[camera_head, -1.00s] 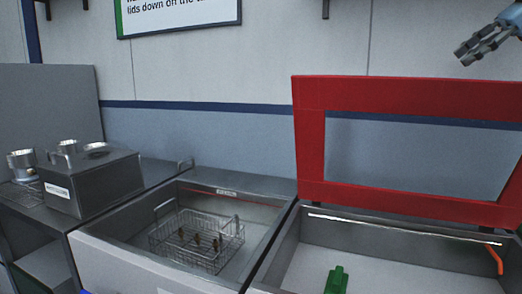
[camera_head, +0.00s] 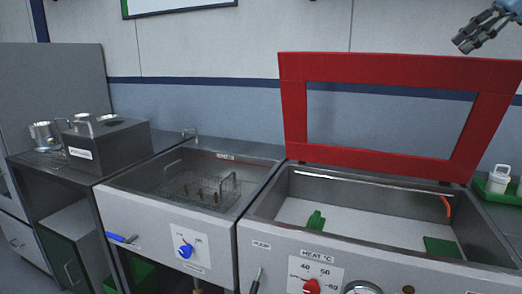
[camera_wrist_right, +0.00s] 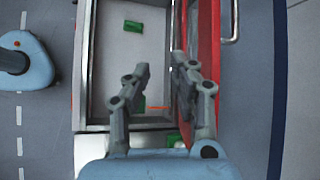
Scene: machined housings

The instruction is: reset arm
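My right gripper (camera_head: 462,44) hangs in the air at the top right of the head view, above the raised red lid frame. In the right wrist view my right gripper (camera_wrist_right: 162,68) has its two fingers apart with nothing between them. Below it show the open tank and the red lid's edge. My left gripper is in neither view.
The red lid frame (camera_head: 375,158) stands raised behind a heated tank (camera_head: 262,208) holding a green piece (camera_head: 315,220) and a green block (camera_head: 442,247). Left are a tank with a wire basket (camera_head: 200,190) and a grey box (camera_head: 108,146). A white bottle (camera_head: 498,179) stands far right.

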